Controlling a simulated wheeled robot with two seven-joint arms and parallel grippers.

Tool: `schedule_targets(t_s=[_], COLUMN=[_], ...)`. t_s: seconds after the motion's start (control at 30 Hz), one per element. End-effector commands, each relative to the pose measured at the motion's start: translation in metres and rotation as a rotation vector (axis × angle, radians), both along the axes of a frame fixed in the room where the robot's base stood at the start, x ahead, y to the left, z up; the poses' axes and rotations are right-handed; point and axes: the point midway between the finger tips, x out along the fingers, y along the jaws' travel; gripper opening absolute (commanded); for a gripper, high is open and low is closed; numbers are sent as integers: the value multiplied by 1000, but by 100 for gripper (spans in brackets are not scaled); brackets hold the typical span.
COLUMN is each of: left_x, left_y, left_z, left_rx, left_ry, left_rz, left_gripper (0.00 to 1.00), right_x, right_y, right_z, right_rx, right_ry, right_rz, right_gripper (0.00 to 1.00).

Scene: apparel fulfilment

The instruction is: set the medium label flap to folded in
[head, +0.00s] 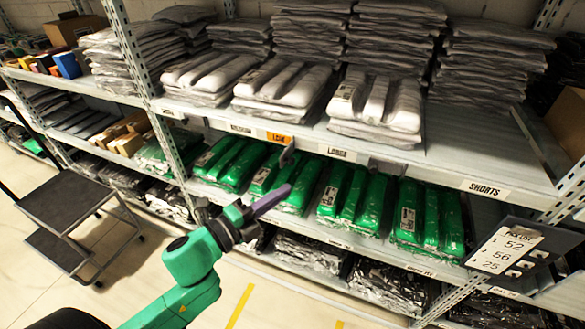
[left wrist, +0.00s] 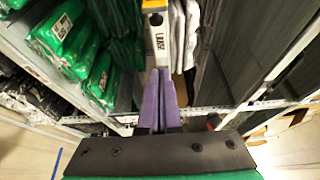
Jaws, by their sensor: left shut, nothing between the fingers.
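My left gripper (head: 286,190) reaches in from the lower left with its purple fingers shut and empty. It is in front of the packed green garments, below the upper shelf's label edge. In the left wrist view its closed fingers (left wrist: 165,72) point at a white label piece (left wrist: 157,40) with dark lettering, just beyond the tips; contact cannot be told. In the head view a small grey flap (head: 287,154) juts out by the orange label (head: 279,137). A white label (head: 240,128) left of it is too small to read surely, so I cannot tell which is medium.
The upper shelf holds stacked grey garments (head: 385,105); green packs (head: 425,215) fill the shelf below. Labels reading large (head: 337,152) and shorts (head: 484,188) sit on the edge. A pick list board (head: 507,250) is at right. A dark step stool (head: 65,205) stands left.

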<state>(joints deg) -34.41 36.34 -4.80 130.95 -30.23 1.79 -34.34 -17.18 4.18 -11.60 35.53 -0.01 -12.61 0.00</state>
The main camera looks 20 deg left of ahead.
Motion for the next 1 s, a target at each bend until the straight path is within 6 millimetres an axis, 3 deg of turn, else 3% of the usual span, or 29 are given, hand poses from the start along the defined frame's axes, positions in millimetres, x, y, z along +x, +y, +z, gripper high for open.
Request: schedule_targets(t_s=[0.43,0.63,1.0], left_x=[81,82,83], left_y=[-39,-6,0], left_z=[4,2,0], left_rx=[1,2,0], left_ry=[0,2,1], left_rz=[1,1,0], left_gripper=[0,0,0], right_x=[0,0,0], right_y=[-6,-9,-9], right_z=[26,33,33], right_rx=[-8,-12,-12], right_ry=[-1,-1,-1], right_rz=[-1,0,0], right_gripper=[50,50,50])
